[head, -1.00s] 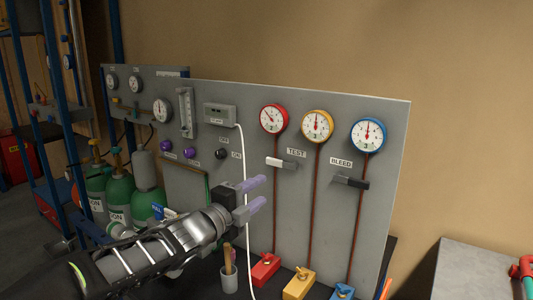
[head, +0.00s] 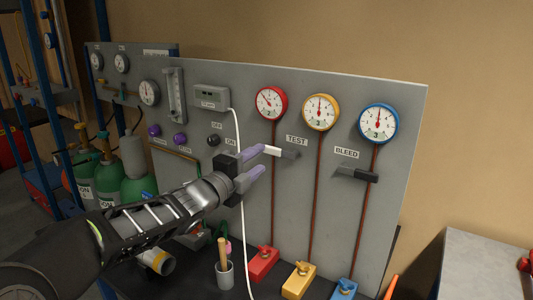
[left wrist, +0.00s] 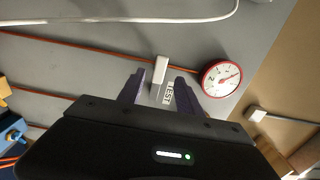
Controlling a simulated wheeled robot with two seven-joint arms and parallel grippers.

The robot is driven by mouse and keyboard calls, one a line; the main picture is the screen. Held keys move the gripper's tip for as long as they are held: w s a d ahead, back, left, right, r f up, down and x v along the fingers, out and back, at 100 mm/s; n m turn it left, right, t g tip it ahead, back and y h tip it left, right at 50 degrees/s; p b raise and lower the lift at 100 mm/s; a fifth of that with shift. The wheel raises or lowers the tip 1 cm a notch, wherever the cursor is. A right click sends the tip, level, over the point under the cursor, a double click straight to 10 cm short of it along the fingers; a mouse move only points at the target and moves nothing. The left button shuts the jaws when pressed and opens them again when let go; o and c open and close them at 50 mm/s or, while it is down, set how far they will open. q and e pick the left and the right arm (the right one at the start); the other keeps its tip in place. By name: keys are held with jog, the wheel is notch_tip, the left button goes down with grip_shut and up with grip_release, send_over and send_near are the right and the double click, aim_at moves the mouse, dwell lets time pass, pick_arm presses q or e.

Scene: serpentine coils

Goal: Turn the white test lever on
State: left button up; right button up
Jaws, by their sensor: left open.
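The white test lever (head: 272,150) sticks out sideways on the grey panel, beside the TEST label (head: 297,140). Its right end is a dark grey block. My left gripper (head: 261,160) is open, with two purple fingers pointing right at the lever's white left end. In the left wrist view, the white lever (left wrist: 161,70) shows between the spread fingertips (left wrist: 158,82), with the TEST label (left wrist: 168,96) near it. I cannot tell whether either finger touches the lever. My right gripper is not in view.
A black bleed lever (head: 357,174) sits to the right. Red, yellow and blue gauges (head: 378,123) hang above the levers. A white cable (head: 238,150) runs down behind my gripper. A cup (head: 224,274) and coloured valve blocks (head: 299,281) stand below. Green cylinders (head: 108,182) stand left.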

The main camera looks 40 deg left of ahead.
aim_at(270, 152)
pick_arm(q)
jog(key=w, duration=0.5)
jog(key=shift+a+p, duration=0.3)
jog(key=shift+p, duration=0.1)
jog(key=shift+s, duration=0.1)
grip_shut()
dwell(0.9)
